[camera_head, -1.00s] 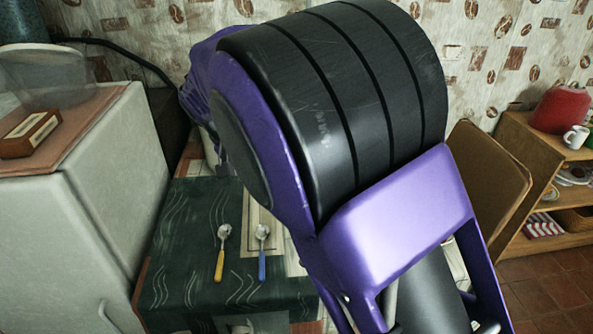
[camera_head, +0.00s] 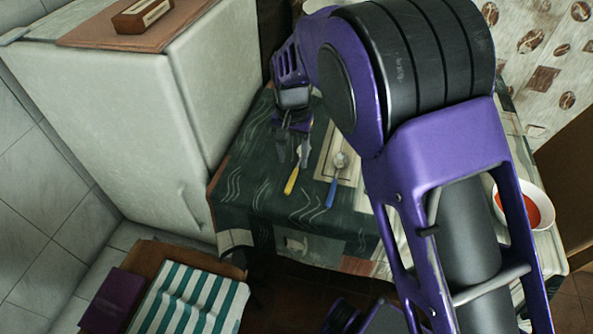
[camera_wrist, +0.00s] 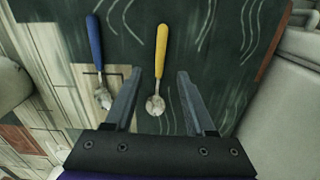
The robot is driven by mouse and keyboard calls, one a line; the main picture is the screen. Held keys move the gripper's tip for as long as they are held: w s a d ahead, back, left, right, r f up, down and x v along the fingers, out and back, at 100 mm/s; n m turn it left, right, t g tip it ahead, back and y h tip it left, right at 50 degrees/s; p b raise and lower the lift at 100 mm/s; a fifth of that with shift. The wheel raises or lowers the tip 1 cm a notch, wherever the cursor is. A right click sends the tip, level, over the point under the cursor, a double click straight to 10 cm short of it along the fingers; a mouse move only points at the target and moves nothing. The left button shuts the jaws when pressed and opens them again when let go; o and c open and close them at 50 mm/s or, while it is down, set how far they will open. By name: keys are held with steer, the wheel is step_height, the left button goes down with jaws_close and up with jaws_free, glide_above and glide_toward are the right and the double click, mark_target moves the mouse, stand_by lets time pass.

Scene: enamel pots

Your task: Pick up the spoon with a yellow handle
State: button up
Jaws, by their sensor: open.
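The spoon with a yellow handle (camera_head: 292,179) lies on the dark green tablecloth, and its bowl end is partly hidden by my gripper in the head view. In the wrist view the yellow-handled spoon (camera_wrist: 160,55) shows whole, its bowl between my fingers and its handle pointing away past the fingertips. My gripper (camera_wrist: 159,72) is open and empty, with one finger on each side of the spoon. It also shows in the head view (camera_head: 292,160), over the table near the spoon's bowl. I cannot tell its exact height above the cloth.
A spoon with a blue handle (camera_wrist: 96,45) lies close beside, just outside my left finger in the wrist view. A white bowl with red contents (camera_head: 528,205) stands on the table's right. A pale fridge (camera_head: 120,100) stands close left of the table. A chair with a striped cushion (camera_head: 190,300) is in front.

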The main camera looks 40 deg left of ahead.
mark_target(294, 175)
step_height(294, 175, down, 6)
steer(key=shift+w+r+b, duration=0.1)
steer(key=shift+b, duration=0.45)
jaws_close()
